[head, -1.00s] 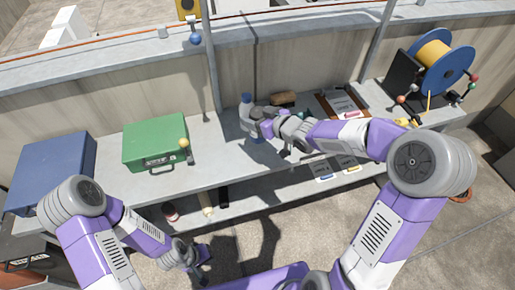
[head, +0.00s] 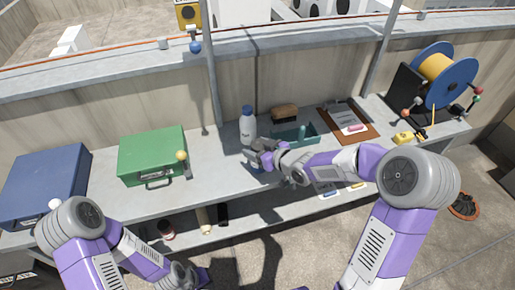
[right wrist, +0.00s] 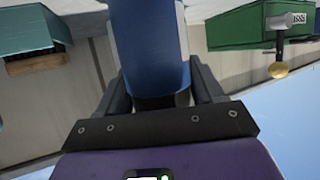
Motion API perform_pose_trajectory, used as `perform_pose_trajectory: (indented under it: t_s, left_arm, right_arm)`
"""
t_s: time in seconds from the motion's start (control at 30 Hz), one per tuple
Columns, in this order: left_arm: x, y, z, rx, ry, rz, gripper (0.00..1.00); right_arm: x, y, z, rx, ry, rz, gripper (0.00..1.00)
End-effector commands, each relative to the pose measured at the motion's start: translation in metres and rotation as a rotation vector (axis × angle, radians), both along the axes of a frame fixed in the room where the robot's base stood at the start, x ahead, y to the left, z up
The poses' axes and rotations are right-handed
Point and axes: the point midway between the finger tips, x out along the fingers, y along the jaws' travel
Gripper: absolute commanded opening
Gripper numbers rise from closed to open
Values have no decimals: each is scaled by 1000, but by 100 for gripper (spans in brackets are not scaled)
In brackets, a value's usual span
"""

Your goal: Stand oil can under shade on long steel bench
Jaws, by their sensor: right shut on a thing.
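My right gripper (head: 254,156) is shut on a blue cylindrical can over the middle of the long steel bench (head: 110,205). The blue can (right wrist: 150,45) fills the space between the fingers in the right wrist view, with a dark band at one end. In the head view the gripper mostly hides it, and I cannot tell whether it touches the bench. A white bottle with a blue cap (head: 247,122) stands upright just behind the gripper. My left gripper (head: 190,279) is low at the bottom edge, partly cut off. I cannot pick out a separate shade.
A green case (head: 152,152) and blue case (head: 42,185) occupy the bench's left. A teal tray (head: 283,137), brush (head: 285,113), clipboard (head: 350,122) and cable reel (head: 443,77) are to the right. Bare bench lies between the green case and bottle.

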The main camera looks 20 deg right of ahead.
Motion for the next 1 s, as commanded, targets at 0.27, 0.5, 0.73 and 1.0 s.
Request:
perform_pose_trajectory:
  t_s: [0.27,0.5,0.73,1.0]
  left_arm:
    - [0,0,-1,0,0,0,0]
    - [0,0,0,0,0,0,0]
    - [0,0,13,0,0,0,0]
    - [0,0,35,0,0,0,0]
  right_arm:
    - [0,0,-1,0,1,0,92]
    - [0,0,0,0,0,0,92]
    - [-22,-14,16,-2,1,-4,92]
    - [-71,-38,39,-2,0,-5,92]
